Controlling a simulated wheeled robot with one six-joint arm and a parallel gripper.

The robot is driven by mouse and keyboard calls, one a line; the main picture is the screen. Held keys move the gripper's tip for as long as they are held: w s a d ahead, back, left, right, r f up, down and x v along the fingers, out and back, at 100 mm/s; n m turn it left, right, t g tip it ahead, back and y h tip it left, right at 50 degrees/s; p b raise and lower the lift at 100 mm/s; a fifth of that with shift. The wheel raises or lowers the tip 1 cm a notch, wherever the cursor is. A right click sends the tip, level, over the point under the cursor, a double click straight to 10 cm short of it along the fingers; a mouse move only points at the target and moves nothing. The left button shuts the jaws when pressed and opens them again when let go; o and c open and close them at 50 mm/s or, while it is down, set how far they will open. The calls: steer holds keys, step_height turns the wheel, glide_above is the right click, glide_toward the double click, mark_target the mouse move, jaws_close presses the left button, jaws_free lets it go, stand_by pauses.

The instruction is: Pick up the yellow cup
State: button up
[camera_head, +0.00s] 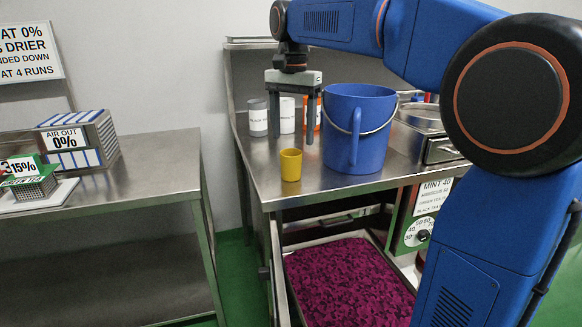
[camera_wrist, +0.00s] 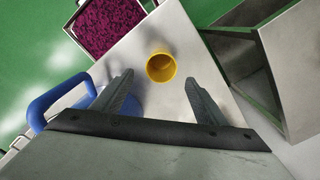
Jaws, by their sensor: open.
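The yellow cup (camera_head: 290,164) stands upright on the steel table (camera_head: 330,185), near its front left corner and left of the blue bucket. In the wrist view the yellow cup (camera_wrist: 161,67) shows from above with its open top, beyond and between my fingertips. My gripper (camera_head: 293,140) points down above the table, behind the cup in the head view. My gripper (camera_wrist: 162,82) is open in the wrist view, with nothing between its fingers and a gap to the cup.
A large blue bucket (camera_head: 352,125) stands right of the cup, its handle near my finger. Several labelled canisters (camera_head: 258,118) stand behind my gripper. A drawer of magenta material (camera_head: 350,282) is open below the table. Another steel table (camera_head: 140,165) stands left across a gap.

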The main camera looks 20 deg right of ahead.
mark_target(291, 155)
steer(key=shift+s+a+f, duration=0.1)
steer(key=shift+a+f, duration=0.05)
steer(key=shift+f, duration=1.7)
steer(key=shift+s+a+f, duration=0.1)
steer(key=shift+a+f, duration=0.05)
steer(key=shift+f, duration=1.65)
steer(key=c, duration=1.1)
steer(key=shift+c, duration=0.2)
steer(key=shift+r, duration=0.15)
step_height(291, 155, up, 10)
